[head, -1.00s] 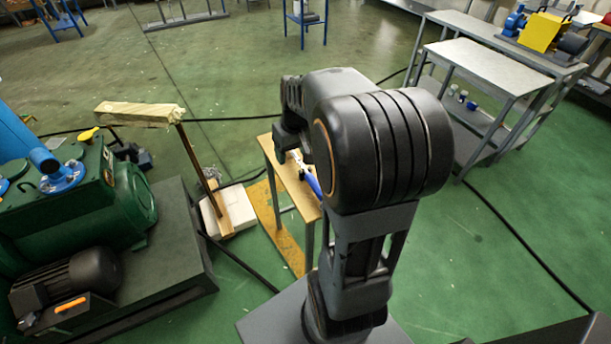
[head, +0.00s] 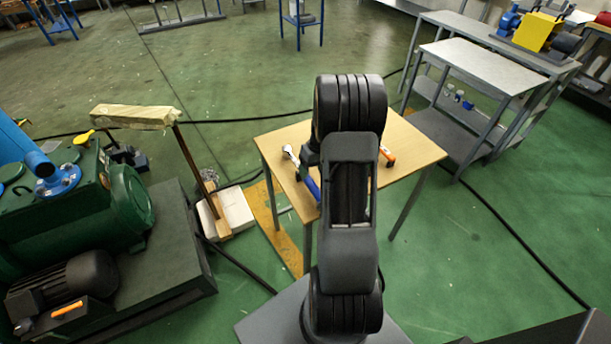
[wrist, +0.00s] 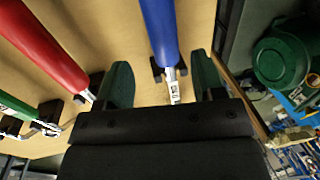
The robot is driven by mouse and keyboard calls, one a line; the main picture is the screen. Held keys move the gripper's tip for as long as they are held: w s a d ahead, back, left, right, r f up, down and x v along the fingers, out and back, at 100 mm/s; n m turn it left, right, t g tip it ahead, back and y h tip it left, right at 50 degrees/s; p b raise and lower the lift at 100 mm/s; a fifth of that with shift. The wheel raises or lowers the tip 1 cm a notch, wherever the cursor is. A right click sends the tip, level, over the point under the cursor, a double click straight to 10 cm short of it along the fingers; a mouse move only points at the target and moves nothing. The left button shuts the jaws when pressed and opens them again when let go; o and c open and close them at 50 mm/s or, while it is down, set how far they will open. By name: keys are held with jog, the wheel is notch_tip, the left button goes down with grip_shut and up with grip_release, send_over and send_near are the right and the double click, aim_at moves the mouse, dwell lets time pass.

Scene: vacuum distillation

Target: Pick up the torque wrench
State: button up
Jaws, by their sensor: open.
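A wrench with a blue handle (head: 310,189) and a silver head lies on the small wooden table in the head view. In the wrist view its blue handle (wrist: 160,30) runs down to a silver shaft in a black holder. Tools with a red handle (wrist: 45,45) and a green handle (wrist: 18,108) lie to its left. I cannot tell for sure which one is the torque wrench. My gripper (wrist: 165,82) is open, its two dark green fingers on either side of the blue tool's shaft. Nothing is held. The arm hides the gripper in the head view.
The wooden table (head: 412,150) also bears an orange item (head: 387,155). A green pump unit (head: 80,205) stands on a dark base at the left. A grey metal table (head: 485,65) stands at the back right. Black cables cross the green floor.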

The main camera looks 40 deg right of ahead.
aim_at(310, 178)
jog(key=shift+s+a+f+p, duration=0.1)
jog(key=shift+a+f, duration=0.2)
jog(key=shift+f, duration=0.6)
jog(key=shift+s+a+f+p, duration=0.15)
jog(key=shift+a+f, duration=0.1)
jog(key=shift+f, duration=0.65)
jog(key=shift+w+a+f+p, duration=0.1)
jog(key=shift+a+f, duration=0.2)
jog(key=shift+f, duration=0.6)
jog(key=shift+r, duration=0.1)
grip_shut()
